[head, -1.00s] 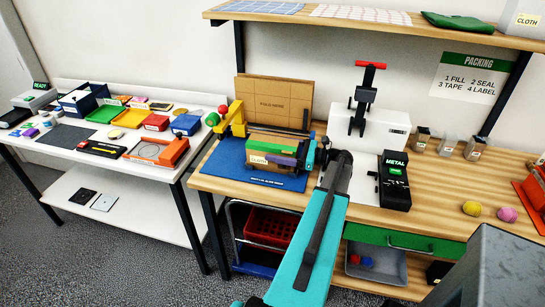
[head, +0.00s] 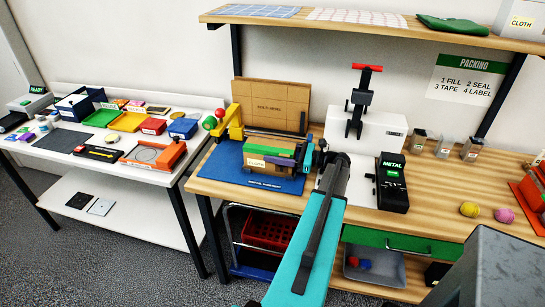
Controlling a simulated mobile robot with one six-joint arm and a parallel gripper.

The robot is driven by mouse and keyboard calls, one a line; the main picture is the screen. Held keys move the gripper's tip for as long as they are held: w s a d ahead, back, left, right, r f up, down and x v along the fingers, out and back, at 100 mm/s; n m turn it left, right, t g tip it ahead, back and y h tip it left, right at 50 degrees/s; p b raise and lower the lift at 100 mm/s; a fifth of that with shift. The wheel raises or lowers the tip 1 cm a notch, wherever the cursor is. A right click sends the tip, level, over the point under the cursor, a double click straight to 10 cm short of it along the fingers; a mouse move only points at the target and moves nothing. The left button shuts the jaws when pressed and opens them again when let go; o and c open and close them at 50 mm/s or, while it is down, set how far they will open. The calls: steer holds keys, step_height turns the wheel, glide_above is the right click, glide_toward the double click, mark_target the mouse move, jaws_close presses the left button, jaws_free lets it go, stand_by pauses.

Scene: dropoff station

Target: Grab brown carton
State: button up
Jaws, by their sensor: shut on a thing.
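The brown carton (head: 282,136) is at the blue mat on the wooden bench. It has a green front band and a pale label reading CLOTH. My gripper (head: 284,155) reaches it from the right, at the end of my teal arm. A purple finger lies across the carton's front; the other finger is mostly hidden behind it. The gripper is shut on the carton. I cannot tell whether the carton's underside touches the mat.
The blue mat (head: 232,174) lies below. A yellow stand (head: 235,125) is close on the left, a flat cardboard panel (head: 270,92) behind. A white press (head: 368,130) and black METAL box (head: 393,185) stand right. A shelf (head: 390,30) hangs above.

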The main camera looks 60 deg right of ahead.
mark_target(275, 146)
steer(key=shift+r, duration=0.2)
steer(key=shift+r+b, duration=0.65)
steer(key=shift+r, duration=0.6)
steer(key=shift+a+r, duration=0.2)
steer(key=shift+r, duration=0.1)
steer(key=s+a+r, duration=0.1)
steer(key=s+a, duration=0.2)
steer(key=a, duration=1.2)
steer(key=shift+s+r, duration=0.15)
steer(key=shift+r, duration=0.15)
steer(key=shift+a, duration=0.15)
